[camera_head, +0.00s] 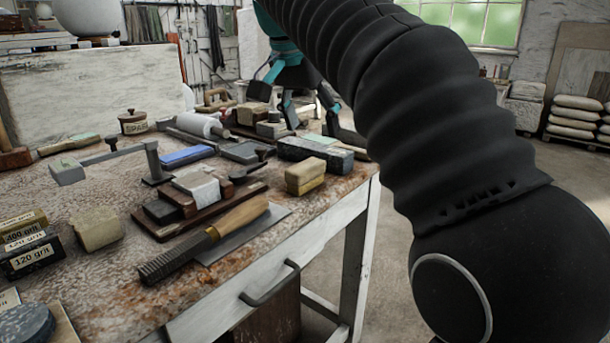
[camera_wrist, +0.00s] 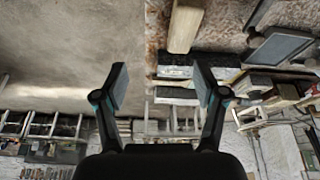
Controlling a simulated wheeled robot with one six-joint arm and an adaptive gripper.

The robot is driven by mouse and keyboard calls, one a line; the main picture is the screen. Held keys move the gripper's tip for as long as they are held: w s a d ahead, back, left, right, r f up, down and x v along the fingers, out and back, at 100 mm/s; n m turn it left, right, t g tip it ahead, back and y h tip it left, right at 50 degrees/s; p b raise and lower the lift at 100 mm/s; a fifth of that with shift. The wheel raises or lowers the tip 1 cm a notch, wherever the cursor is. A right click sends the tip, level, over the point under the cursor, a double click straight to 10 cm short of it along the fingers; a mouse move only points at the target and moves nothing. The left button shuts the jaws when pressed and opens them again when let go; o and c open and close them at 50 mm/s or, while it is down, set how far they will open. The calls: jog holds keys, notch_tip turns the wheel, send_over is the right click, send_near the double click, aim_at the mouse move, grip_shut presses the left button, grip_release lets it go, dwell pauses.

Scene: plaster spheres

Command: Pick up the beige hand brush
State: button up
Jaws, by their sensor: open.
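A two-layer block (camera_head: 305,176), beige above and yellower below, lies near the table's right edge. It looks like the beige hand brush, though I cannot make out bristles. In the wrist view a beige block (camera_wrist: 185,28), probably the same one, is at the top, beyond my fingertips. My gripper (camera_head: 315,115) is open, behind that block near the table's far right edge. In the wrist view the gap between its fingers (camera_wrist: 160,82) is empty, and the brush is apart from them. My arm crosses the right of the head view.
A dark grey stone block (camera_head: 316,155) lies just behind the brush. A wooden-handled tool (camera_head: 238,217) lies in front. Sharpening stones, a blue block (camera_head: 187,156) and a lidded pot (camera_head: 133,123) crowd the table (camera_head: 110,285). Open floor lies to the right.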

aim_at(304, 165)
jog(key=w+a+r+m, duration=0.1)
jog(key=a, duration=0.3)
jog(key=x, duration=0.8)
jog(key=shift+w+d+f, duration=0.1)
jog(key=shift+w+d, duration=0.1)
jog(key=shift+d, duration=0.05)
jog(key=shift+x, duration=2.65)
jog(key=shift+s, duration=0.1)
jog(key=c, duration=1.3)
